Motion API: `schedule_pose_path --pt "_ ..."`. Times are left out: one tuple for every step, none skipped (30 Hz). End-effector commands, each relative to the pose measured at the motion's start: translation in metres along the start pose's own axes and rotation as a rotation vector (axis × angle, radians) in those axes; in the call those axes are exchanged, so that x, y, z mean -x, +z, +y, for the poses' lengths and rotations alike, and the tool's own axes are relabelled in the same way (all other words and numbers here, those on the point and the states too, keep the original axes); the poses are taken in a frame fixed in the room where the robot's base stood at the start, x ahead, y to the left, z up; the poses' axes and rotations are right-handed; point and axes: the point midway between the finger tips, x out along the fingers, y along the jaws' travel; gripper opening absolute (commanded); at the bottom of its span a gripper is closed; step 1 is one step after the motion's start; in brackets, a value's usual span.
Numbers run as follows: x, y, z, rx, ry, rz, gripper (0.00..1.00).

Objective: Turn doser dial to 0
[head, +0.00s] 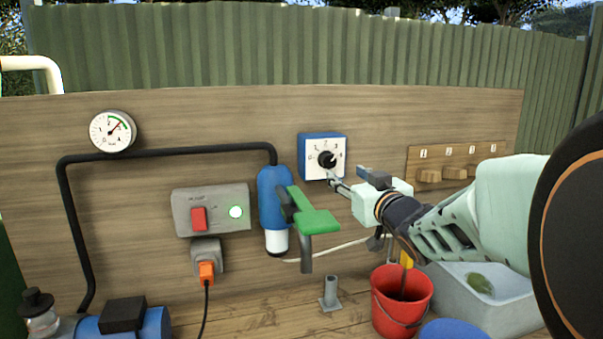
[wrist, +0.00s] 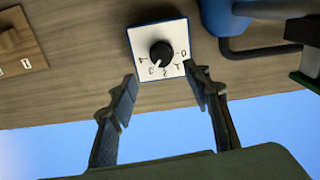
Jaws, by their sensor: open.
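The doser (head: 306,144) is a blue box with a white numbered face, mounted on the wooden panel. In the wrist view the dial (wrist: 161,54) is upside down, with 0 at the right of the face. My gripper (head: 348,177) is just below and right of the doser. In the wrist view my gripper (wrist: 160,76) is open and empty, its fingers apart either side of the face's lower edge.
A blue cylinder (head: 272,195) with a green lever (head: 314,222) stands left of the doser. Wooden pegs with number labels (head: 453,173) are to the right. A red bucket (head: 400,305) and grey basin (head: 500,315) stand below. The panel around the doser is mostly bare.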

Motion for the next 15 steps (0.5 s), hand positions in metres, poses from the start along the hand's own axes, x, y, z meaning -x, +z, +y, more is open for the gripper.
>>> schedule_pose_path --pt "-0.002 0.0 -0.001 -0.01 -0.002 0.007 0.45" --pt "-0.004 -0.001 -0.001 -0.013 -0.003 0.009 0.45" --pt "-0.008 -0.002 -0.002 -0.015 -0.004 0.01 0.45" --pt "-0.011 -0.002 -0.002 -0.015 -0.004 0.01 0.45" --pt "-0.015 -0.002 -0.002 -0.014 -0.004 0.01 0.45" --pt "-0.021 -0.002 -0.002 -0.014 -0.005 0.009 0.45" --pt "-0.025 -0.002 -0.002 -0.013 -0.005 0.01 0.45" --pt "-0.031 -0.002 -0.003 -0.013 -0.006 0.009 0.45" --pt "-0.038 -0.003 -0.003 -0.012 -0.006 0.009 0.45" --pt "-0.044 -0.002 -0.003 -0.013 -0.006 0.008 0.45" --pt "-0.049 -0.002 -0.003 -0.013 -0.006 0.008 0.45" --pt "-0.056 -0.002 -0.003 -0.012 -0.006 0.007 0.45" --pt "-0.061 -0.003 -0.002 -0.011 -0.005 0.008 0.45" --pt "-0.067 -0.002 -0.002 -0.011 -0.005 0.008 0.45" --pt "-0.073 -0.003 -0.002 -0.011 -0.005 0.009 0.45"
